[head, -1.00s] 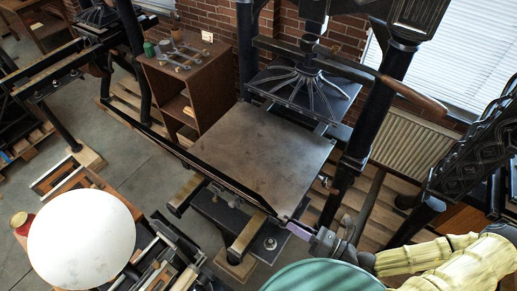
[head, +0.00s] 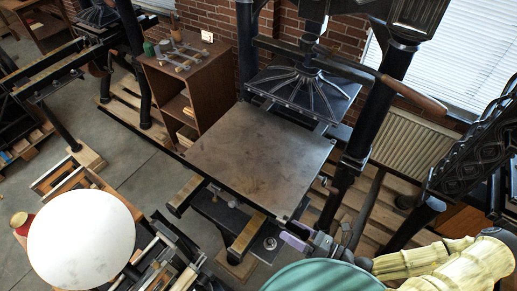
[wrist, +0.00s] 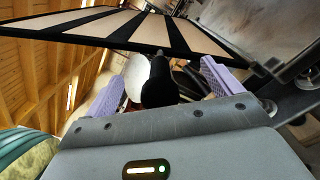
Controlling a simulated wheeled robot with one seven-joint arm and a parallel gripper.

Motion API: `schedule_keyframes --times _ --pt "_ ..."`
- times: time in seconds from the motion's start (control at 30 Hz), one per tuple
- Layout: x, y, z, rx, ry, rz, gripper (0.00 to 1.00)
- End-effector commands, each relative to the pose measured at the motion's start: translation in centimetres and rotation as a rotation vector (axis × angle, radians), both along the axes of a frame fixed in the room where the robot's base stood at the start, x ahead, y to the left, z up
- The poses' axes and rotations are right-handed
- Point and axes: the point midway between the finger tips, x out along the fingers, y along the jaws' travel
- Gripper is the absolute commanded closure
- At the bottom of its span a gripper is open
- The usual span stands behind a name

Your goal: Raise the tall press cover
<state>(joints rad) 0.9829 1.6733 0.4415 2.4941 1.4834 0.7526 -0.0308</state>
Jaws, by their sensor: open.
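The tall press (head: 365,105) stands right of centre in the head view, with its flat grey bed (head: 262,155) in front. I take the cover to be the black-slatted frame with pale panels (wrist: 145,30) across the top of the wrist view. In the head view only a thin dark edge (head: 150,136) seems to belong to it, so its angle is hard to tell. My gripper (head: 295,241) is open just below the bed's near right corner. Its lilac fingers (wrist: 167,82) stand apart. A dark rounded bar (wrist: 158,82) shows between them; I cannot tell whether they touch it.
A white round top (head: 80,240) stands at lower left, beside a rack of bars and type (head: 165,255). A wooden cabinet (head: 190,75) stands behind the bed. A wooden-handled lever (head: 413,95) sticks out right of the press. Grey floor (head: 130,175) is clear at left.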

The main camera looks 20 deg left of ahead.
Motion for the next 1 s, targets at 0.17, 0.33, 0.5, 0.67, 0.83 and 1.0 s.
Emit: schedule_keyframes --times 0.17,0.33,0.5,0.67,0.83,1.0 --pt "0.0 -0.1 0.0 0.000 -0.001 -0.001 0.09" --pt "-0.2 -1.1 -0.1 -0.002 -0.003 -0.002 0.09" --pt "-0.6 -2.1 -0.1 -0.001 -0.002 -0.002 0.09" --pt "-0.9 -3.1 -0.1 -0.002 -0.001 -0.003 0.09" --pt "-1.2 -4.1 -0.1 -0.001 -0.002 -0.003 0.09" --pt "-1.6 -5.2 -0.1 -0.001 -0.001 -0.002 0.09"
